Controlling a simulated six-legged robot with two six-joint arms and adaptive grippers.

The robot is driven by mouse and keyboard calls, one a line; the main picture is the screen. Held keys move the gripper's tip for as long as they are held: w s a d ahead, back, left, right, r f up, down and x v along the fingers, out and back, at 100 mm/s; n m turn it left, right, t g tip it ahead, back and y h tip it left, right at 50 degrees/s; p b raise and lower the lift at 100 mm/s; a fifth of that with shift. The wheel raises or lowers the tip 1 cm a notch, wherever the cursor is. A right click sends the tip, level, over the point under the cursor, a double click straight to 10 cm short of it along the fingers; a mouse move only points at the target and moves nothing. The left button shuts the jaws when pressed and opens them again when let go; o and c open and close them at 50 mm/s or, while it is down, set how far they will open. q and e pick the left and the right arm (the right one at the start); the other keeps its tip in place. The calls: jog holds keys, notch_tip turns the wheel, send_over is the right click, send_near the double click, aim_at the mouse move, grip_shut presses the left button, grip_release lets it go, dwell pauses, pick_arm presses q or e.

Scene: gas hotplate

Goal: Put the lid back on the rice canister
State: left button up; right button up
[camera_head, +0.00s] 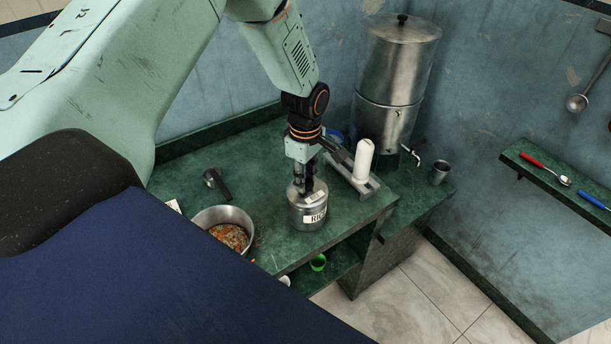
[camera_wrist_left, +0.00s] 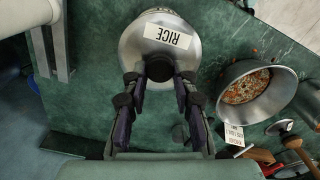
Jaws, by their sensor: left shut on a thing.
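The rice canister (camera_head: 307,220) is a silvery metal pot with a white RICE label, standing upright on the green counter. Its metal lid (camera_head: 316,197) has a small label and sits at the canister's mouth; I cannot tell whether it is fully seated. My left gripper (camera_head: 305,187) points down from above and is shut on the lid's black knob, which shows between the fingertips in the left wrist view (camera_wrist_left: 159,68). The RICE label (camera_wrist_left: 167,36) also shows there. The fingers hide part of the lid. My right gripper is in neither view.
A metal bowl (camera_head: 240,213) with food scraps stands left of the canister, with a black-handled utensil (camera_head: 217,184) behind it. A white cylinder on a stand (camera_head: 364,160) is close on the right. A tall metal urn (camera_head: 395,70) and a cup (camera_head: 439,173) stand farther right.

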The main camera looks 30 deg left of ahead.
pick_arm(q)
jog(key=o, duration=1.1)
jog(key=shift+o, duration=0.3)
jog(key=o, duration=0.5)
jog(key=shift+c, duration=0.2)
jog(key=shift+r+p, duration=2.45)
jog(key=shift+p, duration=0.2)
jog(key=shift+r, duration=1.05)
grip_shut()
